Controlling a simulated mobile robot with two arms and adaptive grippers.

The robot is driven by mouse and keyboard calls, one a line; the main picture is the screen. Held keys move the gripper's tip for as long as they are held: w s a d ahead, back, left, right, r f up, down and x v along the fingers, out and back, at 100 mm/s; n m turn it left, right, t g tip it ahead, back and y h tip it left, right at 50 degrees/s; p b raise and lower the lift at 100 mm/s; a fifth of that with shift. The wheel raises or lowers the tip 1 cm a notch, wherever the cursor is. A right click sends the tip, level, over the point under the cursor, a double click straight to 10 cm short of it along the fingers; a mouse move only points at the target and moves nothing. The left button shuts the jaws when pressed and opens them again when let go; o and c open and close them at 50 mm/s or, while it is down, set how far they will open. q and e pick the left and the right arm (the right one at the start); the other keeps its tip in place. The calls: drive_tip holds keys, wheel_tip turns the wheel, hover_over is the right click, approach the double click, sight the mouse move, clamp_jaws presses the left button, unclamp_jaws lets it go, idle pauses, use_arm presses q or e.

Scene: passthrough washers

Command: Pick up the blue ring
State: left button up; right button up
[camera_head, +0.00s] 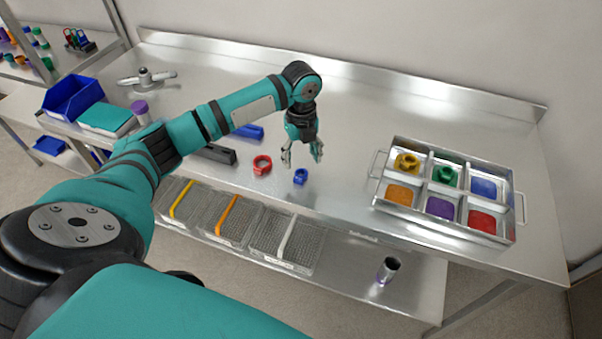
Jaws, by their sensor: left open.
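The small blue ring (300,176) lies on the steel table near its front edge. A red ring (262,164) lies on the table to its left. My left gripper (302,158) hangs pointing down, just above and behind the blue ring in the picture. Its fingers are apart and nothing shows between them. I cannot tell its exact height over the table. My right gripper is not in view.
A steel tray (374,192) with handles and coloured compartments stands at the right; a yellow and a green ring are in it. A blue bin (72,97) and a teal box (105,118) stand at the left. Wire baskets (285,240) sit below the table's front edge.

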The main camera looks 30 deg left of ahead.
sight(301, 170)
use_arm(q)
drive_tip(key=shift+s+f, duration=0.1)
drive_tip(key=shift+f, duration=0.3)
wheel_tip(301, 170, down, 4)
drive_tip(key=shift+f+p, duration=0.25)
drive_tip(key=shift+p, duration=0.7)
drive_tip(key=shift+f, duration=0.25)
drive_tip(key=c, duration=0.6)
drive_tip(key=shift+c, duration=1.4)
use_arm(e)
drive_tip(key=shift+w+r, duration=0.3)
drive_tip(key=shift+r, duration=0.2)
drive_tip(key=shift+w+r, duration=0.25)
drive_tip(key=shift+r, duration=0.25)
